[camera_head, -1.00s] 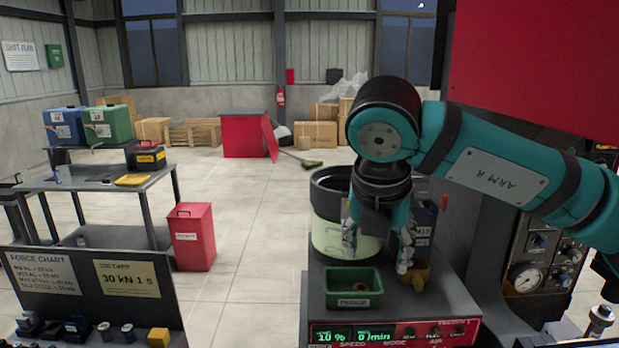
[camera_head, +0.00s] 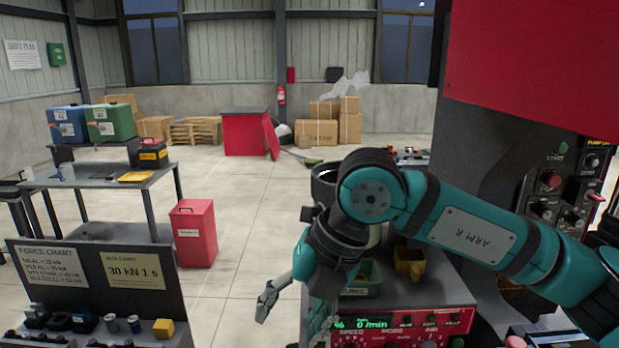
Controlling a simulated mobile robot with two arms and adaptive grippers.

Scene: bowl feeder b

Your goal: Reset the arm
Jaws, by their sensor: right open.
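My right arm comes in from the right and bends down in front of the bowl feeder. My right gripper (camera_head: 290,312) hangs at its end, fingers spread and empty, at the front left of the feeder's control box (camera_head: 420,322). The feeder bowl (camera_head: 323,184) is mostly hidden behind my arm. A green bin (camera_head: 368,280) on the box is partly covered by my wrist. My left gripper is not in view.
A force chart board (camera_head: 95,277) with small parts in front stands at the lower left. Behind it are a grey table (camera_head: 100,184) and a red bin (camera_head: 193,233). A red press with a control panel (camera_head: 560,185) fills the right side. Open floor (camera_head: 255,225) lies in the middle.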

